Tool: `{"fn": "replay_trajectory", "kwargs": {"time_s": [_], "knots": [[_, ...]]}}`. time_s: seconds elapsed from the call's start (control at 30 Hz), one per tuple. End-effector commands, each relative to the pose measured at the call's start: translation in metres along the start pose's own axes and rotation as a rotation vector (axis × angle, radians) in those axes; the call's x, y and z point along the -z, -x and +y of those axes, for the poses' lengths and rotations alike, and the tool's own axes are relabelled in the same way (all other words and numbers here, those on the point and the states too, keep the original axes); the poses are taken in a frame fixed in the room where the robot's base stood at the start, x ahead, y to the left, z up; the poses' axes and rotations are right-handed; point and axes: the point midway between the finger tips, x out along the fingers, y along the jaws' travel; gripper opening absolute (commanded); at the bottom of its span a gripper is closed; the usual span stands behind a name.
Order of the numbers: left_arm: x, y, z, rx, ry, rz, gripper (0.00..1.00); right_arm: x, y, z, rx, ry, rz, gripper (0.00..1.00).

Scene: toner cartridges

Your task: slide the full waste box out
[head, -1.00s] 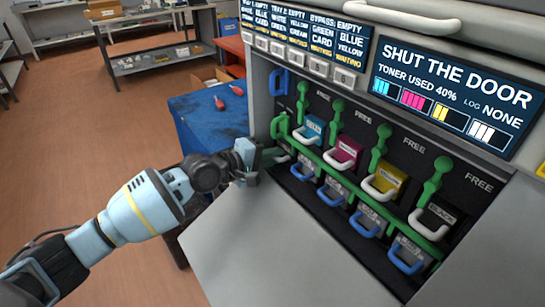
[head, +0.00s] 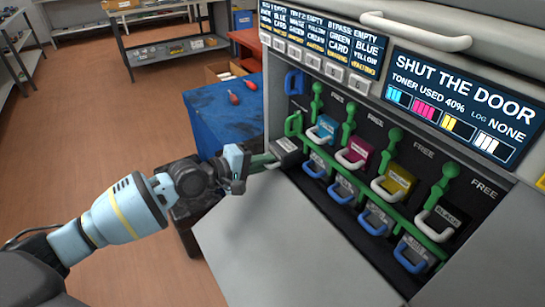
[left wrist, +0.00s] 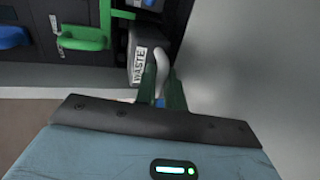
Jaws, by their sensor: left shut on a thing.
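The waste box (head: 285,147) is a dark grey box that juts partly out of the left end of the printer's open bay, over the lowered door. In the left wrist view the box (left wrist: 143,45) shows its white WASTE label and a white handle (left wrist: 160,70). My left gripper (head: 264,162) is at the front of the box, its green fingers shut on this handle. In the left wrist view the fingers (left wrist: 162,82) stand on either side of the handle. How far the box still reaches inside is hidden. My right gripper is not in view.
Cyan, magenta, yellow and black cartridges (head: 398,181) sit in the bay behind a green rail, with blue-handled units below. The grey door (head: 290,240) lies open under them. A blue cabinet (head: 230,112) with red-handled tools stands left of the printer. Floor at left is clear.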

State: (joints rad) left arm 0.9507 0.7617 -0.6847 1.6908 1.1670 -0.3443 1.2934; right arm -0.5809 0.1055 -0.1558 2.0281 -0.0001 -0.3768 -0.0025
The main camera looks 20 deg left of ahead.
Motion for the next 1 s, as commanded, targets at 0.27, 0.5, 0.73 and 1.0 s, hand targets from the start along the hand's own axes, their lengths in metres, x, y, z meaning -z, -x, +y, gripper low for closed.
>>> {"fn": "replay_trajectory", "kwargs": {"time_s": [0.27,0.5,0.73,1.0], "knots": [[0.000,0.027,-0.010,0.007,-0.002,0.001,0.00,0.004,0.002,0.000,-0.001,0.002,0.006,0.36],[0.000,0.050,-0.015,0.006,-0.002,0.001,0.00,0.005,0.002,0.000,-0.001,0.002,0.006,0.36],[0.000,0.070,-0.020,0.004,-0.001,0.001,0.00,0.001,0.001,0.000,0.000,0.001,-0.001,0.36],[0.000,0.076,-0.020,0.001,-0.001,0.000,0.26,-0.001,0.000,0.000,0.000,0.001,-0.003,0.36]]}}
